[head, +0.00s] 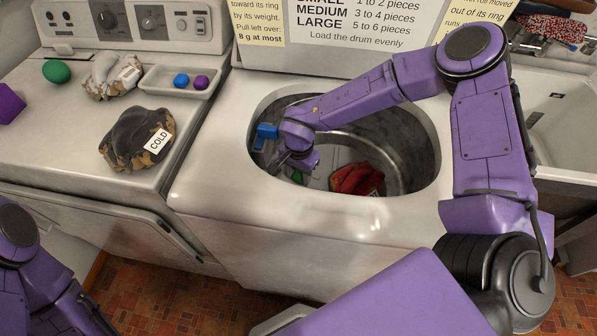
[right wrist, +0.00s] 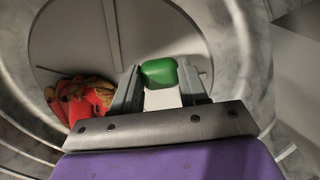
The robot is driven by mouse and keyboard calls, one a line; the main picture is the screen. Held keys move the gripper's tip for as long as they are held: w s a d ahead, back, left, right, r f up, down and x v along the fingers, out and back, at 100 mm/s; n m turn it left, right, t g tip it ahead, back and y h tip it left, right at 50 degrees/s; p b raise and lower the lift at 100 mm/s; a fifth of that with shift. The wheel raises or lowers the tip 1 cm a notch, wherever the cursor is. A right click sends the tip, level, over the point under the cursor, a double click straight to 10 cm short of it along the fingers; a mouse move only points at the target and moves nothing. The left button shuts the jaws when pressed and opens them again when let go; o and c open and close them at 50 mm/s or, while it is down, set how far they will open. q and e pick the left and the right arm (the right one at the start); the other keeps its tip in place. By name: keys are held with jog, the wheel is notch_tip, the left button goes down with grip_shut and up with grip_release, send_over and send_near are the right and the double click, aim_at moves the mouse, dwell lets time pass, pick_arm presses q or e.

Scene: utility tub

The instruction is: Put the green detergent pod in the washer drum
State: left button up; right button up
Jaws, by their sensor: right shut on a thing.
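The green detergent pod (right wrist: 158,72) is between the two fingers of my right gripper (right wrist: 160,82) in the right wrist view. The gripper is shut on it. In the head view my right gripper (head: 300,170) reaches down through the washer opening, and a bit of green shows low beside it. The washer drum (head: 405,150) is a grey metal tub with a wide oval opening. A red and tan cloth (right wrist: 88,102) lies on the drum floor, left of the pod in the wrist view; it also shows in the head view (head: 357,180). My left gripper is out of view.
On the machine at left are a white tray (head: 152,88) with a blue pod (head: 181,80) and a purple pod (head: 201,82), a green ball (head: 56,71), a pale bundle (head: 112,75) and a dark bundle labelled COLD (head: 125,138). A sink (head: 562,125) stands right.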

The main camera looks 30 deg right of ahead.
jog(key=o, duration=1)
notch_tip(320, 180, up, 13)
jog(key=shift+r+p, duration=0.1)
jog(key=shift+p, duration=0.2)
